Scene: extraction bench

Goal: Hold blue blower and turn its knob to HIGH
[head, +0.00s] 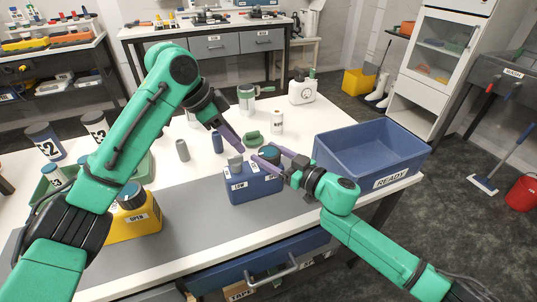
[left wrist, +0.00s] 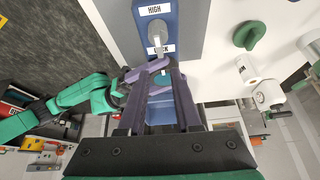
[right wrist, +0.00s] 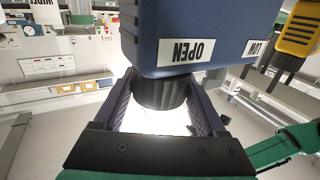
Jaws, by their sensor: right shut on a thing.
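The blue blower (head: 255,188) stands on the bench's grey strip. Its grey knob (head: 235,163) is on top; in the left wrist view the knob (left wrist: 157,33) sits between the HIGH and LOCK labels. I cannot tell its exact setting. My right gripper (head: 268,158) is shut on the blower's dark ribbed cap, which shows between its fingers in the right wrist view (right wrist: 160,92). My left gripper (head: 238,143) is open and empty, above and behind the blower, apart from the knob. In the left wrist view its fingers (left wrist: 163,68) point towards the knob.
A blue READY bin (head: 370,155) stands right of the blower. A yellow unit (head: 135,218) labelled OPEN is at left, under my left arm. A green round piece (head: 253,138), a white bottle (head: 277,122) and a grey cylinder (head: 182,150) stand behind.

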